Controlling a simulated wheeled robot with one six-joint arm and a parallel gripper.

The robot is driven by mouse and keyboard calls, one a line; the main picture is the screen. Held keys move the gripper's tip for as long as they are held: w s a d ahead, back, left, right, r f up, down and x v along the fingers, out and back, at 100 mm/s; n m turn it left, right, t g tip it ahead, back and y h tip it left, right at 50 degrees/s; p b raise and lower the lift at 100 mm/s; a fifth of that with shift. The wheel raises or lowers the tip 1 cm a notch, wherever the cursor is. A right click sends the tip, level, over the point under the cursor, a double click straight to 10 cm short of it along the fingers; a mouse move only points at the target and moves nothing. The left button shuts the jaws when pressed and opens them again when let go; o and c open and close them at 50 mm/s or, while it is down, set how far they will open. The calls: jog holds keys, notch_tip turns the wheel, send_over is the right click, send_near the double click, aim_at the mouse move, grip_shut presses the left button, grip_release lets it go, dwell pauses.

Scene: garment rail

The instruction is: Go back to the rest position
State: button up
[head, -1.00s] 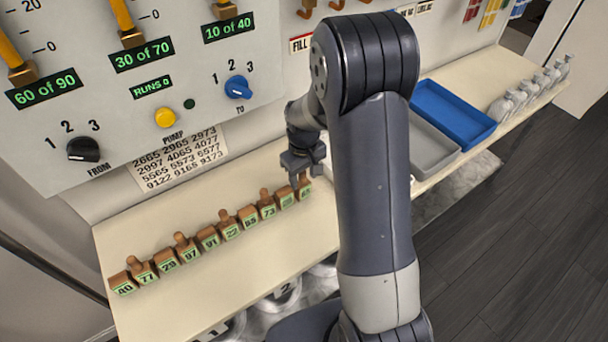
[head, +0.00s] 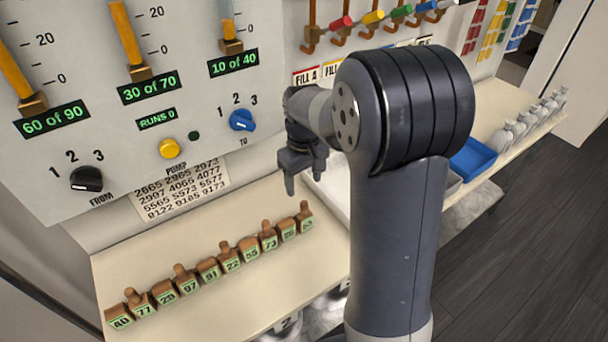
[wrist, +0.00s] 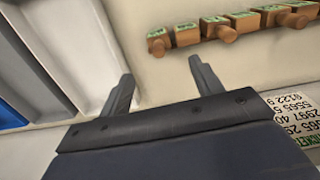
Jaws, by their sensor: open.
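My gripper (head: 304,180) is raised above the cream shelf (head: 215,305), just right of the row of numbered wooden stamps (head: 208,268). Its two fingers (wrist: 165,88) are apart in the wrist view, with nothing between them. The stamps stand in a slanted line on the shelf, green labels facing front, and my gripper touches none of them. In the wrist view several stamps (wrist: 187,34) lie beyond the fingertips. My arm hides part of the shelf and trays in the head view.
A panel with sliders, a yellow button (head: 168,148), a black knob (head: 87,179) and a blue knob (head: 242,120) stands behind the shelf. A blue tray (head: 473,158) and several pale bags (head: 520,125) are at right. Coloured-handled hooks (head: 374,17) hang at the back.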

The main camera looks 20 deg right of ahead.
aim_at(304, 203)
jog(key=shift+r, duration=0.9)
jog(key=shift+f, duration=0.1)
notch_tip(304, 203, down, 13)
jog(key=shift+f, duration=0.1)
jog(key=shift+r+p, duration=0.55)
